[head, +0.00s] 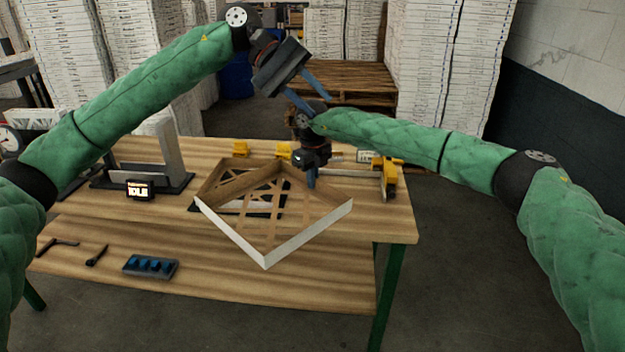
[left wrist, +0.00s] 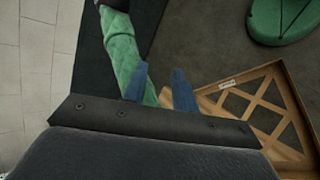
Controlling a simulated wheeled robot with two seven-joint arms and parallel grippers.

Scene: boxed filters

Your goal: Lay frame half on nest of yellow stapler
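The frame half (head: 310,233), a shallow cardboard-brown frame with white outer sides and a lattice, appears tilted above the middle of the table; it also shows in the left wrist view (left wrist: 285,85). My right gripper (head: 312,180) is at its far right wall, with blue fingers seemingly closed on that wall. My left gripper (head: 312,100) is high behind the table, empty, its blue fingers apart in the left wrist view (left wrist: 160,90). Yellow stapler parts (head: 391,180) stand at the table's right end. Yellow blocks (head: 240,148) stand behind the frame half. The frame half partly hides a dark plate beneath.
The wooden table (head: 110,225) holds a black stand with a white upright panel (head: 168,150), a small display (head: 140,189), a blue-pegged tray (head: 151,266) and dark hand tools (head: 97,256). A pallet (head: 345,80) and white stacks stand behind. The table's front right is clear.

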